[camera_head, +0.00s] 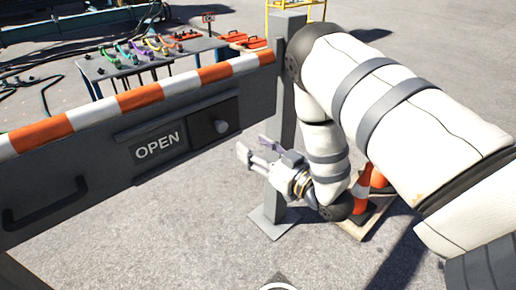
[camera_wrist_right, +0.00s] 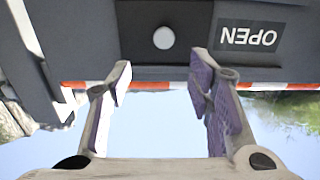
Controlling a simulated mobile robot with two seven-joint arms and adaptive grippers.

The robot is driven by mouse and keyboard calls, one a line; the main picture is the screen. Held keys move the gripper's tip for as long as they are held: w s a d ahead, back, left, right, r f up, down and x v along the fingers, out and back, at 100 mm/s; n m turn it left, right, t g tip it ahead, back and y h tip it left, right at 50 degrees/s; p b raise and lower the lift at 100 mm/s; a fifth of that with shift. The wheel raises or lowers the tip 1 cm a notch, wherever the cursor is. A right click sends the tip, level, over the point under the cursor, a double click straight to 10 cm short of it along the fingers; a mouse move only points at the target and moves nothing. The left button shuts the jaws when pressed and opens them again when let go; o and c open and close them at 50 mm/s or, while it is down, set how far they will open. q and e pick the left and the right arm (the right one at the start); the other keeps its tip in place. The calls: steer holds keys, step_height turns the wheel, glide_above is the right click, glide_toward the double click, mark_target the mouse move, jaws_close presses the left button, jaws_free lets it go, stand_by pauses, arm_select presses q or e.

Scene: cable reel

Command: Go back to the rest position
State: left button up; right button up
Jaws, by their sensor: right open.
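My right gripper (camera_head: 254,158) is open and empty in the head view, just to the right of and below a round grey knob (camera_head: 221,127) on a dark barrier panel (camera_head: 60,205). In the right wrist view, the two fingers (camera_wrist_right: 162,90) stand wide apart with purple inner pads. The knob also shows there (camera_wrist_right: 164,38), beyond and between the fingertips, with a gap. The panel carries an OPEN sign (camera_head: 158,146), seen upside down in the wrist view. My left gripper is not in view.
An orange and white striped rail (camera_head: 140,97) tops the barrier, which joins a grey post (camera_head: 284,120). Orange cones (camera_head: 362,190) stand behind my right arm. A table with coloured cable ends (camera_head: 150,62) stands behind the barrier. Bare asphalt (camera_head: 170,240) lies in front.

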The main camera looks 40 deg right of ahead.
steer(key=shift+s, duration=0.5)
steer(key=s+a+f+m+g+p, duration=0.1)
steer(key=s+a+f+g, duration=0.2)
steer(key=s+f+g, duration=0.3)
steer(key=s+a+f+g+p, duration=0.2)
steer(key=s+a+f+g, duration=0.1)
steer(key=s+f, duration=0.45)
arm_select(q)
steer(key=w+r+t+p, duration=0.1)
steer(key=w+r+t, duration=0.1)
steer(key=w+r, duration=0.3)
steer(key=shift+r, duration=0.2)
arm_select(e)
steer(key=s+a+f+g, duration=0.1)
steer(key=s+a+g, duration=0.2)
steer(key=s, duration=1)
steer(key=s+a+f+g, duration=0.2)
steer(key=s+g, duration=0.6)
steer(key=s, duration=0.5)
steer(key=shift+s+a+g+h, duration=0.3)
steer(key=shift+s+a, duration=0.05)
steer(key=shift+a, duration=0.2)
steer(key=shift+w+f, duration=0.1)
